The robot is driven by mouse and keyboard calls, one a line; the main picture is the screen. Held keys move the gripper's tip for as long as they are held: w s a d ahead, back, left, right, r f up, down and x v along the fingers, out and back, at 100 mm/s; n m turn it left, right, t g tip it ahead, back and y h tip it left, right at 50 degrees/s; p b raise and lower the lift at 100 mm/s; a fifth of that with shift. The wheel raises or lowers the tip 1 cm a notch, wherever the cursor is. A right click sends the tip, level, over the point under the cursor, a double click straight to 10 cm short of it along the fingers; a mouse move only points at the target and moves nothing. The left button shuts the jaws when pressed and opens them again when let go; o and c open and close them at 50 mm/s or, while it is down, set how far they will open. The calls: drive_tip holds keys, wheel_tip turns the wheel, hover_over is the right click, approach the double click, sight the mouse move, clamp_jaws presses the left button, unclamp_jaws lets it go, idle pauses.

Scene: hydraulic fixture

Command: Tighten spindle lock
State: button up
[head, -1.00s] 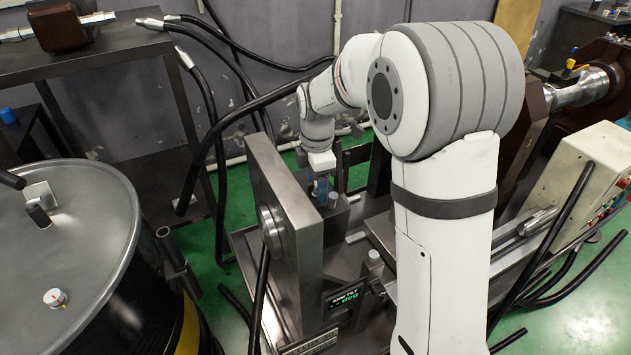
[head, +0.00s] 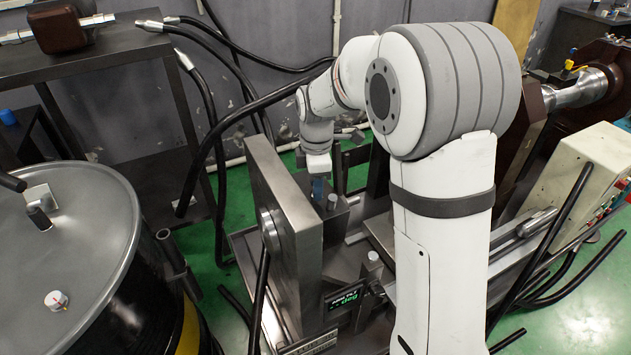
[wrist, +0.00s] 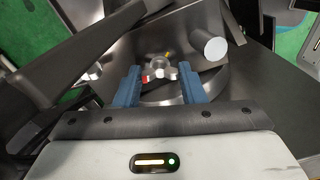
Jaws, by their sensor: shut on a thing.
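The spindle lock looks like a small silver lobed knob (wrist: 160,69) with a red mark at its left and a yellow mark at its upper right, in the wrist view. My gripper (wrist: 160,76) has its two blue fingers on either side of the knob and is shut on it. In the head view my gripper (head: 319,188) points down behind the upright steel plate (head: 280,200) of the fixture. The knob is hidden there behind the plate and gripper.
A small display (head: 345,298) with green characters sits low on the fixture. A drum (head: 75,235) stands at the left. Black hoses (head: 250,110) hang behind the plate. A pale control box (head: 575,175) is at the right. In the wrist view, a round metal post end (wrist: 215,48) is close to the knob.

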drive_tip(key=shift+m, duration=0.6)
drive_tip(key=o, duration=1)
drive_tip(key=shift+r+p, duration=0.35)
drive_tip(key=shift+r, duration=3.55)
